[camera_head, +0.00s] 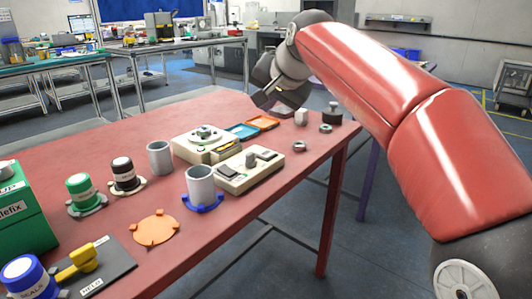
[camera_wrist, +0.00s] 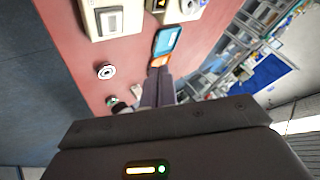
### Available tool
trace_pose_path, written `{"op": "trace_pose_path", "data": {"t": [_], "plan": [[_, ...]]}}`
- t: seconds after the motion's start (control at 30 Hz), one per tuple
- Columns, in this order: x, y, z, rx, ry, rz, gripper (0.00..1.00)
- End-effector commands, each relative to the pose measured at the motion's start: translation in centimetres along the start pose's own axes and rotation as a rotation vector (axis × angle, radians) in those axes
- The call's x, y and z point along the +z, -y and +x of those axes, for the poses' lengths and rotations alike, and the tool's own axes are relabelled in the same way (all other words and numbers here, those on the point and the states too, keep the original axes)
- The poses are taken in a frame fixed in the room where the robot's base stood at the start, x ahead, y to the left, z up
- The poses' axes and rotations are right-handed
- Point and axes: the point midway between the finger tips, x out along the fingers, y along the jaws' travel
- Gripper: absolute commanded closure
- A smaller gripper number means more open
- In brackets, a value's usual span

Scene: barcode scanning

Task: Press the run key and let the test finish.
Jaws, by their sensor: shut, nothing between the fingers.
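A cream control box (camera_head: 236,178) with a grey raised block and a dark panel sits on the red table; it also shows at the top left of the wrist view (camera_wrist: 98,27). A cream test unit (camera_head: 187,148) with a round fixture on top stands just behind it. Which key is the run key cannot be made out. My gripper (camera_head: 262,101) is shut and empty, above the table's far end, beyond both units and apart from them. In the wrist view its fingers (camera_wrist: 158,88) point toward the orange tray.
A blue tray (camera_head: 243,131) and an orange tray (camera_head: 264,122) lie behind the units. A dark knobbed weight (camera_head: 332,114) and a metal ring (camera_head: 299,147) are near the right edge. Grey cups (camera_head: 160,158), labelled jars (camera_head: 81,190) and a green box (camera_head: 20,215) stand to the left.

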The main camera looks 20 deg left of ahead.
Motion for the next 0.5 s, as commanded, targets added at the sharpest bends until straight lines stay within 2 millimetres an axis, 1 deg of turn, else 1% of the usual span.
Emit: {"op": "trace_pose_path", "data": {"t": [0.13, 0.27, 0.37, 0.43, 0.5], "plan": [[0.4, -0.5, 0.6, 0.001, 0.001, 0.000, 1.00], [1.3, -1.3, 1.7, 0.003, 0.001, -0.001, 1.00], [2.0, -2.1, 2.7, 0.003, 0.001, -0.001, 1.00], [2.9, -3.0, 4.0, 0.002, 0.000, 0.000, 1.00], [3.4, -3.4, 4.6, 0.001, 0.000, -0.001, 1.00]]}}
